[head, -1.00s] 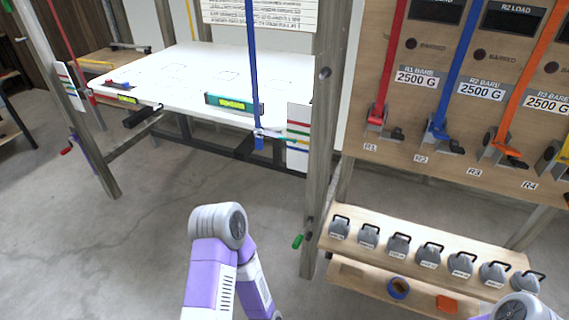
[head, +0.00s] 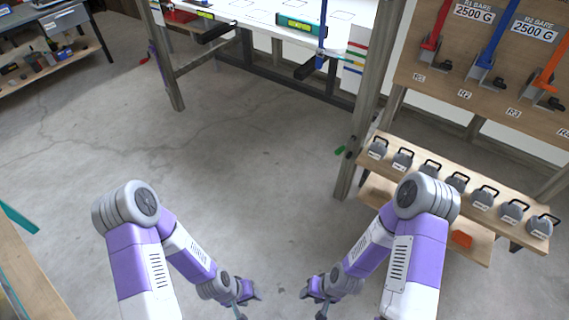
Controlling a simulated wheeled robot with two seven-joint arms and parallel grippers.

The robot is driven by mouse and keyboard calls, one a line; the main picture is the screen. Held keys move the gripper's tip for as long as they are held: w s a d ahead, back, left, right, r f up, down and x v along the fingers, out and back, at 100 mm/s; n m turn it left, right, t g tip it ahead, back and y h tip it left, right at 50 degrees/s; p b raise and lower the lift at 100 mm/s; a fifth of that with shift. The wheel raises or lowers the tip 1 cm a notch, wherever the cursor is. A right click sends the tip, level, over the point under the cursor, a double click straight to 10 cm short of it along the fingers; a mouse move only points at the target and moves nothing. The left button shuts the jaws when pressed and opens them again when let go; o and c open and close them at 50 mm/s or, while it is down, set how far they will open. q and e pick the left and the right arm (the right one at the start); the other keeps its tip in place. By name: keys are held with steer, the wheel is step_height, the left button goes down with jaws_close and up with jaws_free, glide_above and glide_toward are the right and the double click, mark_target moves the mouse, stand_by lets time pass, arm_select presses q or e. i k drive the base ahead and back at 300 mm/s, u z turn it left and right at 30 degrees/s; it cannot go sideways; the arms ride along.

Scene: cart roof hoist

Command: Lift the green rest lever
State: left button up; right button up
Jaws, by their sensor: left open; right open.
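The green rest lever (head: 340,150) is a small green handle on the lower part of the grey wooden post, left of the weight shelf. It points out to the left of the post and slightly down. My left gripper (head: 243,302) is open and empty at the bottom of the head view, low over the floor. My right gripper (head: 314,303) is open and empty a little to its right. Both are well apart from the lever, which is not covered by either arm.
A shelf (head: 470,168) of several grey weights stands right of the post, with an orange block (head: 461,239) below. The white roof table (head: 262,38) is at the back. A wooden bench edge (head: 25,275) is at lower left. The middle floor is clear.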

mark_target(339, 151)
steer(key=z, duration=0.4)
steer(key=k, duration=0.2)
steer(key=u, duration=0.5)
steer(key=i, duration=1.4)
steer(key=z, duration=1.55)
steer(key=i, duration=0.15)
steer(key=u, duration=0.2)
